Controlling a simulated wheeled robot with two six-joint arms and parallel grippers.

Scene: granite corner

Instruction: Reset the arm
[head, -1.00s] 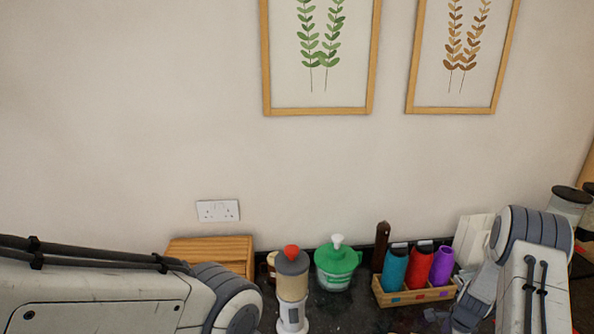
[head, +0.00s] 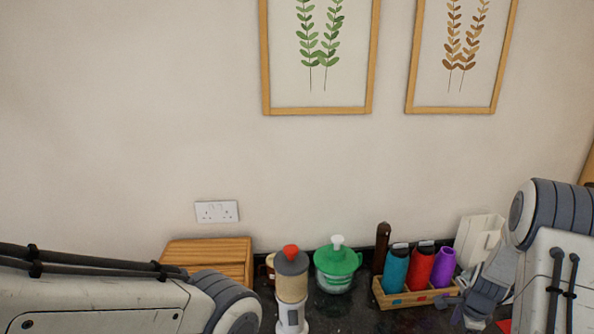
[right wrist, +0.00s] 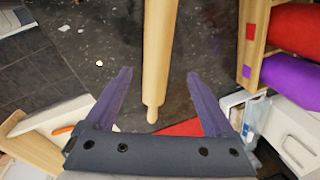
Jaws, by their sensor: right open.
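My right gripper (right wrist: 160,73) is open in the right wrist view, its two purplish fingers spread apart. A pale wooden rolling pin (right wrist: 158,50) shows between the fingers, its handle end pointing toward the gripper's base. It appears to lie on the dark counter, with neither finger touching it. In the head view my right arm comes in at the lower right, beside the bottle crate, and its fingertips are hard to make out. My left arm crosses the lower left, and its gripper is out of frame.
A wooden crate (head: 417,298) holds teal (head: 394,270), red (head: 419,266) and purple (head: 443,265) bottles. A green-lidded jar (head: 337,266), a red-topped blender-like container (head: 291,282) and a wooden box (head: 211,254) stand along the wall. A red item (right wrist: 185,127) lies near the right finger.

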